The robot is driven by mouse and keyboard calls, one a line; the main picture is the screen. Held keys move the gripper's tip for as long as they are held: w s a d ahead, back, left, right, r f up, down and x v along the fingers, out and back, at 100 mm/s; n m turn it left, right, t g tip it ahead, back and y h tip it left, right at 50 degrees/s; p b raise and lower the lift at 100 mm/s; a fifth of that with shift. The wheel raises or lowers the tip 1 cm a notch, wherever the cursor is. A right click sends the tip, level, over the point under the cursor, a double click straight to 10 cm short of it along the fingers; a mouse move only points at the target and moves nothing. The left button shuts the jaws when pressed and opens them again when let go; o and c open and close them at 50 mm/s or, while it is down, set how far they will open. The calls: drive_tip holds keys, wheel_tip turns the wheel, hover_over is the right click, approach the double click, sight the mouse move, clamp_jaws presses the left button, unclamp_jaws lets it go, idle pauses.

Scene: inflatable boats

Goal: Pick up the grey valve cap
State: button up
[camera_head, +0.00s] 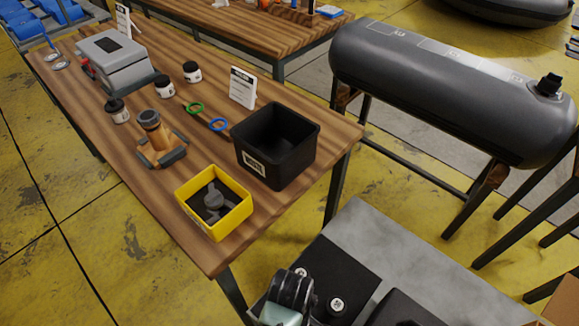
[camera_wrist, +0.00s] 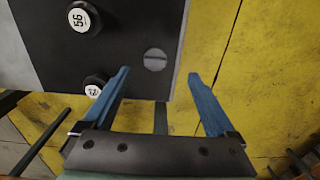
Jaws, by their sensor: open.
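A small grey piece with a round knob (camera_head: 213,198), which looks like the grey valve cap, lies in a shallow yellow tray (camera_head: 188,213) with a dark floor. The tray stands near the front end of the wooden table (camera_head: 180,225). My gripper (camera_wrist: 158,75) is open and empty in the wrist view, its two blue fingers spread apart and pointing down over a dark panel and the yellow floor. It is away from the tray, and the cap does not show in the wrist view. The fingers cannot be made out in the head view.
A deep black bin (camera_head: 300,158) stands right beside the tray. A brown stand with a grey-topped fitting (camera_head: 150,125), several small jars, green (camera_head: 194,108) and blue rings (camera_head: 218,125) and a grey case (camera_head: 115,60) are farther back. A large grey inflatable tube (camera_head: 450,95) lies on a rack at right.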

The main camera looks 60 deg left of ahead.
drive_tip(key=f, duration=0.2)
drive_tip(key=f+b, duration=0.1)
drive_tip(key=f, duration=0.2)
drive_tip(key=a+f, duration=0.1)
drive_tip(key=f, duration=0.1)
drive_tip(key=shift+w+f, duration=0.2)
drive_tip(key=shift+w, duration=0.05)
clamp_jaws()
idle(0.3)
